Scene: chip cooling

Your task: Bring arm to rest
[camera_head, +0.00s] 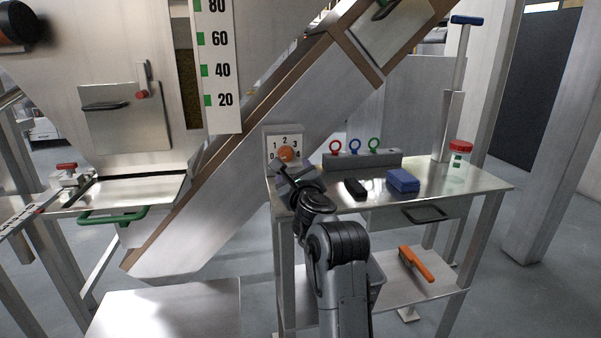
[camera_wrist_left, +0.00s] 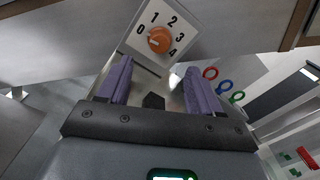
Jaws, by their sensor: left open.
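My left arm rises from the bottom middle of the head view. Its gripper (camera_head: 287,177) is just in front of and below a white dial plate marked 0 to 4 (camera_head: 283,138) with an orange knob (camera_head: 287,153). In the left wrist view the gripper's two purple-grey fingers (camera_wrist_left: 156,85) are spread apart with nothing between them. The orange knob (camera_wrist_left: 159,39) is ahead of the fingertips, apart from them. A pale mark on the knob seems to face the 0 side. My right gripper is not in view.
The metal table (camera_head: 458,181) holds a block with red, blue and green rings (camera_head: 362,160), a black block (camera_head: 355,188) and a blue box (camera_head: 403,181). A sloping metal chute (camera_head: 250,170) lies left of the dial. An orange-handled tool (camera_head: 416,263) lies on the lower shelf.

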